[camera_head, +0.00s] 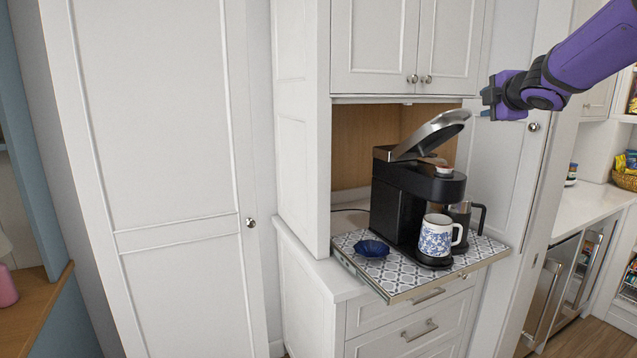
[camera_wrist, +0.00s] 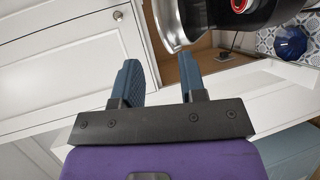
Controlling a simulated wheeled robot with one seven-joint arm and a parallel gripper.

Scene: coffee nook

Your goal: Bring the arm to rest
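My gripper (camera_head: 490,97) is held in the air at the upper right of the head view, above and to the right of the coffee machine (camera_head: 395,205). In the wrist view the two blue fingers of my gripper (camera_wrist: 162,82) stand apart with nothing between them. The coffee machine is black with its silver lid (camera_head: 432,133) raised. A capsule with a red top (camera_head: 443,171) sits at its top front; it also shows in the wrist view (camera_wrist: 240,5). A white mug with a blue pattern (camera_head: 436,236) stands under the spout.
The machine stands on a pulled-out patterned tray (camera_head: 412,290) with a small blue bowl (camera_head: 371,248) and a dark-handled carafe (camera_head: 461,216). White cabinet doors (camera_head: 378,45) are close behind. A counter (camera_head: 585,207) with a basket (camera_head: 624,179) is at the right.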

